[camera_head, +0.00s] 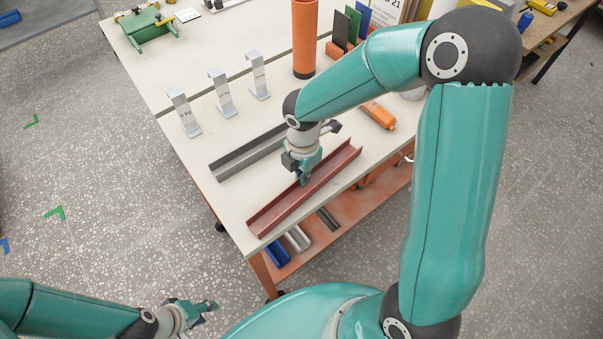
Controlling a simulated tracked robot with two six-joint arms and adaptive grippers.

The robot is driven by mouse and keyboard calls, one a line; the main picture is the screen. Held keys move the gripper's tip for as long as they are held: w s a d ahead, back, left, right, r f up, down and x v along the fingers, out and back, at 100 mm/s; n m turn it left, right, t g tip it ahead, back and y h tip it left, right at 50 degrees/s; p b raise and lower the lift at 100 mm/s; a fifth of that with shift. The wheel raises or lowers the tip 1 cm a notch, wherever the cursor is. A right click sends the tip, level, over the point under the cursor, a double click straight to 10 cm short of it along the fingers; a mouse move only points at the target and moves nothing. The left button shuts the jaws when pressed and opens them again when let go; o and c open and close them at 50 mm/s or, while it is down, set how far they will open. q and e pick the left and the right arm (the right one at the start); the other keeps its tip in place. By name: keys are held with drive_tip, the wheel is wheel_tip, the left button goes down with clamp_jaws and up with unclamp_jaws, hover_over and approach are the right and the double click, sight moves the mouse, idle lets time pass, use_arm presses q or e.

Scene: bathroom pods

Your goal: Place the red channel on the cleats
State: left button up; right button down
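The red channel (268,220) lies on the pale bench top, slanting along its front edge. My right gripper (304,178) points down at the middle of the red channel, with its fingertips at the channel. The fingers overlap it in this view, so I cannot tell whether they are shut on it. Three grey upright brackets, which look like the cleats, stand in a row farther back: a left one (183,113), a middle one (221,94) and a right one (259,77). My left gripper (208,308) is empty and looks open, low over the floor in front of the bench.
A grey channel (238,160) lies between the red channel and the brackets. An orange cylinder (304,38) stands behind, and an orange tool (379,115) lies to the right. A green device (145,27) sits at the back left. Bare bench top (150,75) shows left of the brackets.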

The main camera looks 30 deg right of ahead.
drive_tip(key=shift+f, duration=0.1)
drive_tip(key=c, duration=1.3)
unclamp_jaws()
drive_tip(key=shift+f+b, duration=0.1)
drive_tip(key=shift+b, duration=0.2)
